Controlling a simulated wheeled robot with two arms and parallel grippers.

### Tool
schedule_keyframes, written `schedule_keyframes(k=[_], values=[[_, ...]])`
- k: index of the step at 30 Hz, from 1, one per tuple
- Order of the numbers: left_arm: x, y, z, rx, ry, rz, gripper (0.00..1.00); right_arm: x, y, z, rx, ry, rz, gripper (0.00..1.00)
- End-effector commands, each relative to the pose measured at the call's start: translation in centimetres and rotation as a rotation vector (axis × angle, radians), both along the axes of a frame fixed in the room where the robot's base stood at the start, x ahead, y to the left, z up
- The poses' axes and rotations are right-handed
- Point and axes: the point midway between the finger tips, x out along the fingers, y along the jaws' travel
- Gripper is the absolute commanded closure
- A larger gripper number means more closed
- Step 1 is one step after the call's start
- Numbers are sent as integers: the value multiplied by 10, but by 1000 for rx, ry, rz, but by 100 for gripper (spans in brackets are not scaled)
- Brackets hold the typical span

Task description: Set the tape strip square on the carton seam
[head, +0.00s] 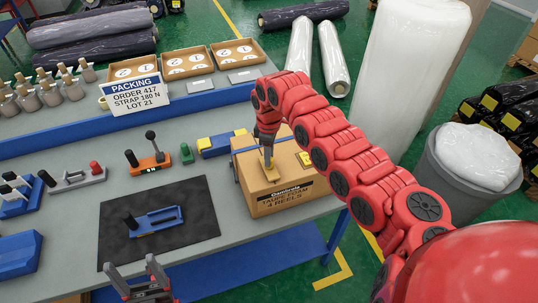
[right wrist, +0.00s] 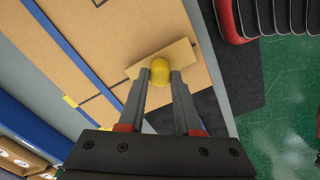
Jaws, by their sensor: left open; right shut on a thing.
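The carton (head: 290,190) stands at the right end of the bench, its tan cardboard also filling the upper left of the right wrist view (right wrist: 95,45). My right gripper (head: 268,160) points down over the carton top. In the right wrist view its fingers (right wrist: 160,78) are shut on the yellow knob (right wrist: 160,68) of a tan tape strip (right wrist: 178,52). The strip lies slantwise in that view, over or on the cardboard; I cannot tell whether it touches. A thin dark line, perhaps the seam, shows left of it. My left gripper (head: 138,284) is open and empty at the bench's front edge.
Hand tools, bottles and a packing sign (head: 134,93) fill the left. A grey bin (head: 470,170) stands right.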

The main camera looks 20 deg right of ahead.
Motion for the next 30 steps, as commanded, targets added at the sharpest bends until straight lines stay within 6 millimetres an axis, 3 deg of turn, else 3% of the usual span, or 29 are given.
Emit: schedule_keyframes(k=[17,18,23,30], values=[[0,0,-6,0,0,0,26,0,0,-8,0,0,0,100],[0,0,-6,0,0,0,26,0,0,-8,0,0,0,64],[0,0,-6,0,0,0,26,0,0,-7,0,0,0,35],[0,0,-6,0,0,0,26,0,0,-7,0,0,0,32]])
